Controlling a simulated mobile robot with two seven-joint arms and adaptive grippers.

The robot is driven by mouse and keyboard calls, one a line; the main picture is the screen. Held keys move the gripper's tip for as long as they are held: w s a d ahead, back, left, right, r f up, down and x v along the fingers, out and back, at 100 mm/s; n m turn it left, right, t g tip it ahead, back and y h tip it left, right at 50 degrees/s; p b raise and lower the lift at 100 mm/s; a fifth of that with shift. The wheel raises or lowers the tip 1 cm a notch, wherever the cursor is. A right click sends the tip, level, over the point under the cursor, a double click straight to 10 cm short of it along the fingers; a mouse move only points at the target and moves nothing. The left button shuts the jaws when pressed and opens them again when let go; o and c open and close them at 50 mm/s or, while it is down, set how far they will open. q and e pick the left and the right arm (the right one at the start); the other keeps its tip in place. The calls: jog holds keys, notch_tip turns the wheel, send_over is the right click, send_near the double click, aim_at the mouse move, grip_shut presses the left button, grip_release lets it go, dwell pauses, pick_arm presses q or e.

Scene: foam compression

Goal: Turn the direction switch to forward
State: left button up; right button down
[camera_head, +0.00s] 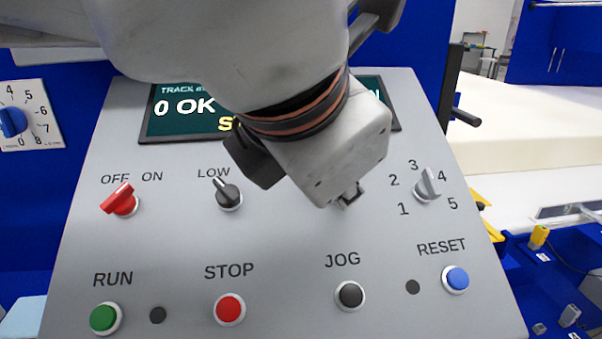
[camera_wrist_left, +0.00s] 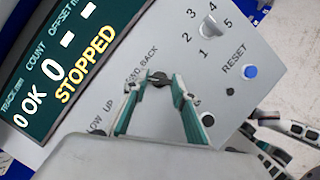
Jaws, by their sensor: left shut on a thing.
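The direction switch (camera_wrist_left: 160,81) is a small dark knob on the grey control panel, under a partly readable label ending in "BACK". My left gripper (camera_wrist_left: 154,84) has its teal-padded fingers on either side of it and is shut on it. The fingers partly cover the label, and I cannot tell which way the knob points. In the head view my left gripper (camera_head: 347,196) reaches down from above, and its body hides the switch. In the left wrist view my right gripper (camera_wrist_left: 247,130) appears at the lower right, its fingers spread, away from the panel controls.
The panel (camera_head: 290,245) also carries a red OFF/ON switch (camera_head: 120,200), a dark LOW switch (camera_head: 228,194) and a grey numbered dial (camera_head: 427,186). Below are RUN (camera_head: 104,318), STOP (camera_head: 230,308), JOG (camera_head: 350,295) and RESET (camera_head: 456,279) buttons. The display (camera_wrist_left: 62,62) reads STOPPED.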

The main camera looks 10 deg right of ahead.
pick_arm(q)
jog(key=shift+f+n+t, duration=0.1)
jog(key=shift+n+t, duration=0.2)
jog(key=shift+n, duration=1)
pick_arm(e)
jog(key=shift+w+r, duration=0.15)
jog(key=shift+w, duration=0.15)
pick_arm(q)
jog(key=o, duration=1.1)
pick_arm(e)
jog(key=shift+s+f, duration=0.1)
jog(key=shift+f, duration=0.15)
jog(key=shift+s+a, duration=0.1)
jog(key=shift+a, duration=0.05)
